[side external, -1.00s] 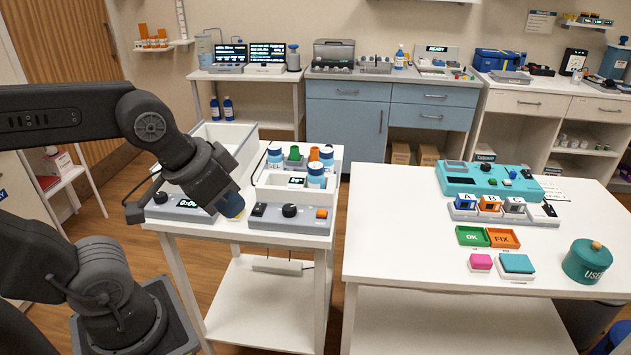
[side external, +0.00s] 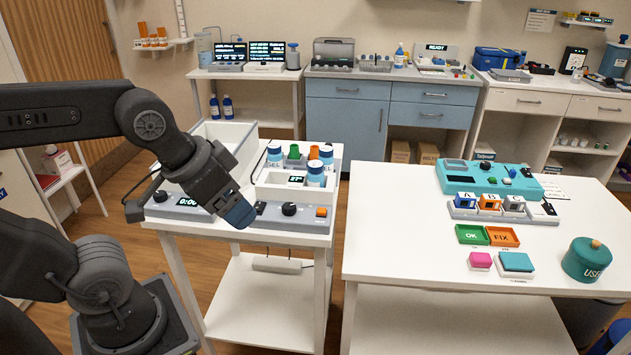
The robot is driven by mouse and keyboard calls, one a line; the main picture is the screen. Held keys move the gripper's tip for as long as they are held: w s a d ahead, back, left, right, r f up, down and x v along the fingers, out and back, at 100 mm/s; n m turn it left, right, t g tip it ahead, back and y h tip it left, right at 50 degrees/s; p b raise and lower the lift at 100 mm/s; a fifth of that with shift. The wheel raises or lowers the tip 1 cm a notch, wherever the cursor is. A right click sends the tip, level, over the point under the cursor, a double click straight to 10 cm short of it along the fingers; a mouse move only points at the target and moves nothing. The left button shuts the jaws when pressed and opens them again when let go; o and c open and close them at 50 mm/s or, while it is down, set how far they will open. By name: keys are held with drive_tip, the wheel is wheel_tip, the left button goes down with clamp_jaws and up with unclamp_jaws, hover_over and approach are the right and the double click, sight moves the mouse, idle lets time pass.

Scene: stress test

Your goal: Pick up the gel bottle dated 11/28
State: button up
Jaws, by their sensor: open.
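Several white bottles with blue bands stand in and around a white bin on the left table. One bottle (side external: 316,173) stands at the bin's right side, another (side external: 275,153) at its back left, and a third (side external: 326,153) at its back right. Their dates are too small to read, so I cannot tell which is dated 11/28. My gripper (side external: 241,214) is over the left table's front edge, to the left of and nearer than the bottles, tilted downward. It is open, and I see nothing held in it.
A grey control unit (side external: 265,221) with a black knob and an orange button lies in front of the white bin (side external: 268,194). A tall white bin (side external: 222,133) stands behind my gripper. The right table (side external: 400,230) holds a teal device, coloured trays and a round teal pot.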

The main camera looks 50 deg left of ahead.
drive_tip(key=w+a+r+n+g, duration=0.25)
drive_tip(key=w+r+n, duration=0.25)
drive_tip(key=w, duration=0.4)
drive_tip(key=n+g+h, duration=0.2)
drive_tip(key=n+g, duration=0.1)
drive_tip(key=n, duration=0.9)
hover_over(315, 164)
drive_tip(key=a, duration=0.2)
wheel_tip(315, 164, down, 6)
drive_tip(key=f, duration=0.5)
drive_tip(key=d+f, duration=0.1)
drive_tip(key=f, duration=0.3)
drive_tip(key=d+f, duration=0.1)
drive_tip(key=f, duration=0.3)
drive_tip(key=shift+d+f, duration=0.1)
drive_tip(key=shift+f, duration=0.1)
drive_tip(key=c, duration=1.1)
